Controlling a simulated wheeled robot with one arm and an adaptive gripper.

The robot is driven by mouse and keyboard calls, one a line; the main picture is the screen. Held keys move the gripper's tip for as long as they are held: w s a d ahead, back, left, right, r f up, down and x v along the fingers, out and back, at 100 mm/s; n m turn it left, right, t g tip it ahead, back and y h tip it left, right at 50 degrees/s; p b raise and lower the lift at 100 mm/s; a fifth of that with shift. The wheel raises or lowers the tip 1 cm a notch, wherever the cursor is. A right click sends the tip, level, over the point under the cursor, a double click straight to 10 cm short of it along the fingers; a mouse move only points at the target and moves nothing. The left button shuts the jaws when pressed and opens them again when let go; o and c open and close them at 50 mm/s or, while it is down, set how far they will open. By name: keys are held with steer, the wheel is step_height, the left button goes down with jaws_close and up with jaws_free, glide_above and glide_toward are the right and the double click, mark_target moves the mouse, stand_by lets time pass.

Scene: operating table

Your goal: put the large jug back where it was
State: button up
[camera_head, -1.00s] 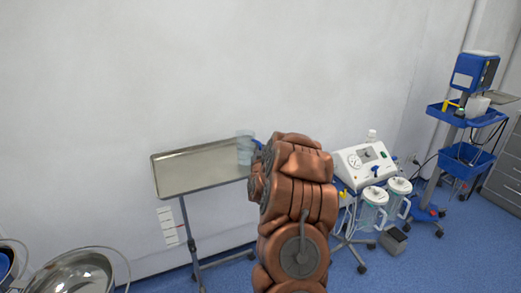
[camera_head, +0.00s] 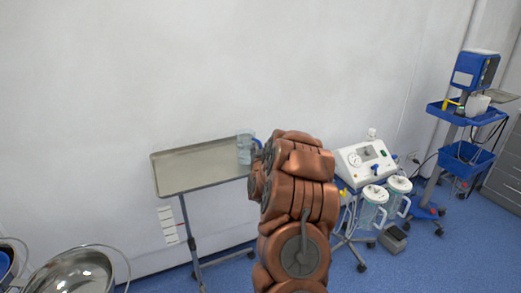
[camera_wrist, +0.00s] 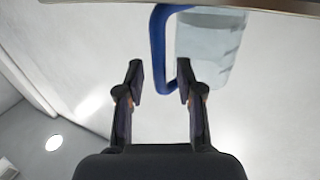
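The large jug (camera_head: 244,148) is clear with a blue handle, and stands upright at the right end of the metal tray table (camera_head: 190,170). In the wrist view the jug (camera_wrist: 208,45) appears upside down against the tray edge (camera_wrist: 250,5), with its blue handle (camera_wrist: 157,50) on its left side. My gripper (camera_wrist: 160,82) is open. The handle's bar shows between the two fingertips, with a visible gap on each side. In the head view my arm hides the gripper.
A white suction unit (camera_head: 363,160) with clear canisters stands on a cart to the right. A blue trolley (camera_head: 470,105) is farther right. Metal basins (camera_head: 80,275) are at the lower left. The rest of the tray top is empty, with the wall close behind.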

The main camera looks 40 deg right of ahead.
steer(key=b+v, duration=0.3)
steer(key=v, duration=0.8)
steer(key=shift+s+a, duration=0.2)
steer(key=w+a+f+n+g+y, duration=0.2)
steer(key=a+n+y, duration=0.5)
steer(key=a, duration=1.4)
steer(key=s+a+f+g+y, duration=0.2)
steer(key=s+a+g+y, duration=0.15)
steer(key=s+a, duration=0.35)
steer(key=s+a+g, duration=0.3)
steer(key=s+a, duration=0.1)
steer(key=s, duration=0.6)
steer(key=s+a+r+n+g+y, duration=0.1)
steer(key=s+a+g, duration=0.2)
steer(key=s, duration=0.7)
steer(key=s+a+r+g+y, duration=0.1)
steer(key=s+a+g, duration=0.2)
steer(key=s, duration=0.7)
steer(key=shift+s+a+n+g, duration=0.2)
steer(key=shift+a+n+g, duration=0.15)
steer(key=shift+a, duration=0.5)
